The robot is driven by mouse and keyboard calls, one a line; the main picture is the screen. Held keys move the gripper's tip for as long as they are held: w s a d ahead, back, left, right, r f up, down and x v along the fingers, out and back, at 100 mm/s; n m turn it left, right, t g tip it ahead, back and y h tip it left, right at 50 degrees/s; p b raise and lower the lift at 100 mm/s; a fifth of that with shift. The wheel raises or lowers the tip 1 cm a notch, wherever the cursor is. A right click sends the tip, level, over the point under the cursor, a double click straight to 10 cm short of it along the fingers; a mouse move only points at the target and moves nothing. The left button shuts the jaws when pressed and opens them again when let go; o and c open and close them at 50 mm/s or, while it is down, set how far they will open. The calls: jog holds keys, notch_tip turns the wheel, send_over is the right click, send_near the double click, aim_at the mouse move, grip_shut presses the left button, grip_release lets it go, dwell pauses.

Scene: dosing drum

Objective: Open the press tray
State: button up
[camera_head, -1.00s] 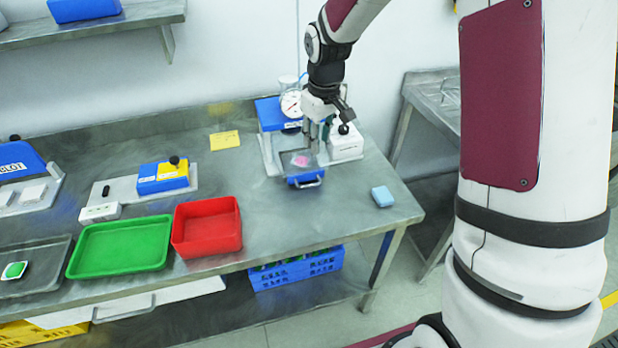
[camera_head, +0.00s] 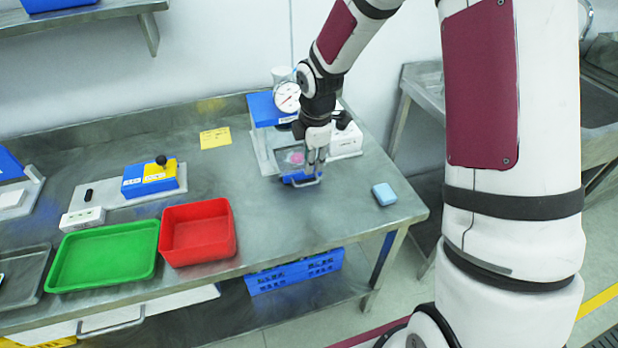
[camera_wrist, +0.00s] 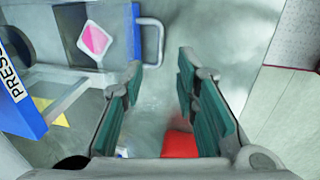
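The press (camera_head: 263,112) stands at the back right of the bench, with a dial gauge on top. Its tray has a blue front (camera_head: 296,179) and a metal handle (camera_head: 308,183). A pink and white piece (camera_head: 296,158) lies in the tray under a clear part; it also shows in the wrist view (camera_wrist: 95,39). My gripper (camera_head: 316,172) points down at the tray's front and hides part of it. In the wrist view my gripper (camera_wrist: 162,72) is open and empty between its green pads. The handle (camera_wrist: 160,40) lies just beyond the left finger's tip; contact cannot be told.
A white box (camera_head: 347,142) stands right of the press. A light blue block (camera_head: 384,194) lies near the bench's right end. A red bin (camera_head: 233,235) and a green tray (camera_head: 150,272) stand to the left. The bench between the red bin and the press is clear.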

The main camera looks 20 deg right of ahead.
aim_at(309, 183)
jog(key=f, duration=0.3)
jog(key=w+f, duration=0.1)
jog(key=f, duration=0.4)
jog(key=shift+w+f, duration=0.3)
jog(key=shift+f, duration=0.05)
jog(key=shift+c, duration=0.3)
grip_shut()
